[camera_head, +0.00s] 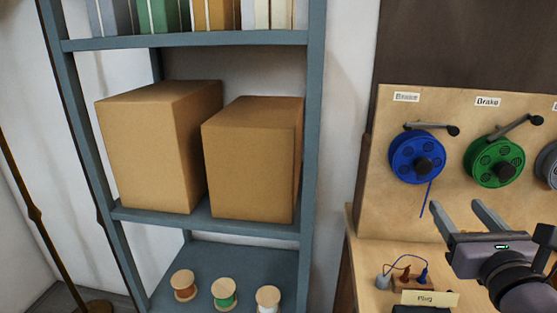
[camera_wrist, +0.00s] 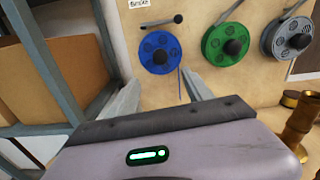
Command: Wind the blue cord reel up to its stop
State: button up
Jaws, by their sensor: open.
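The blue cord reel (camera_head: 404,168) is mounted on the upright wooden board at the right, with a dark hub and a crank arm with a dark knob (camera_head: 452,130) above it. A length of blue cord (camera_head: 426,199) hangs from the reel's lower right. The reel also shows at the top middle of the wrist view (camera_wrist: 160,53), its knob to the upper right. My gripper (camera_head: 455,206) is open and empty, in front of the board and below the reel, apart from it. In the wrist view, its two fingers (camera_wrist: 160,98) point towards the board below the reel.
A green reel (camera_head: 494,162) and a grey reel (camera_wrist: 286,38) hang to the right. A small plug with blue wire (camera_head: 385,281) and a tag (camera_head: 430,298) sit on the bench below. A shelf with boxes (camera_head: 160,145) and spools stands left. A brass piece (camera_wrist: 300,122) stands at the wrist view's right.

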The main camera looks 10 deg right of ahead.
jog(key=p, duration=1.5)
send_near(425, 167)
jog(key=r, duration=0.1)
jog(key=x, duration=0.3)
jog(key=p+x, duration=0.1)
jog(key=x, duration=0.2)
jog(key=f+p+x, duration=0.1)
jog(key=x, duration=0.2)
jog(key=shift+w, duration=0.3)
grip_shut()
